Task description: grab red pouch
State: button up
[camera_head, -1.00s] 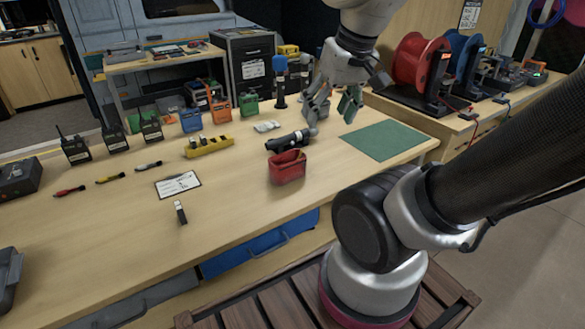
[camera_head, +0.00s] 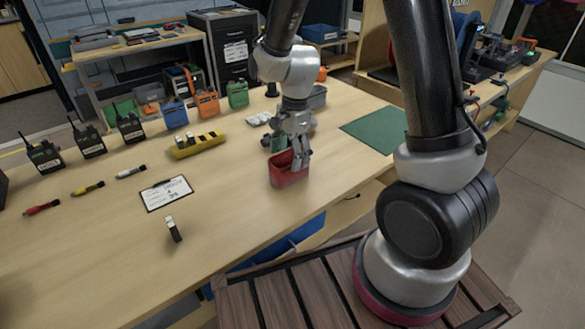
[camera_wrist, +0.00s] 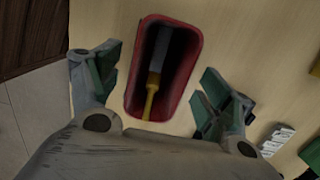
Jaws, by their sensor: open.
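The red pouch (camera_head: 283,172) stands upright on the workbench, open at the top. In the wrist view the red pouch (camera_wrist: 190,89) lies between my two spread fingers, and a long tool with a yellow part (camera_wrist: 152,92) shows inside it. My gripper (camera_head: 290,150) is open, pointing down right at the pouch; in the wrist view my gripper (camera_wrist: 158,82) has green-padded fingers on either side of it, with a gap visible at each side. I cannot tell exactly how low the fingertips are against its walls.
A green mat (camera_head: 376,129) lies to the right of the pouch. A yellow holder (camera_head: 197,146), a clipboard (camera_head: 166,193) and a small black item (camera_head: 173,229) lie to the left. Several radios and orange, blue and green containers stand farther back. The bench's front edge is close to the pouch.

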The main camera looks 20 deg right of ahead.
jog(key=f, duration=0.5)
jog(key=shift+s+a+f, duration=0.1)
jog(key=shift+a+f, duration=0.15)
jog(key=c, duration=1.1)
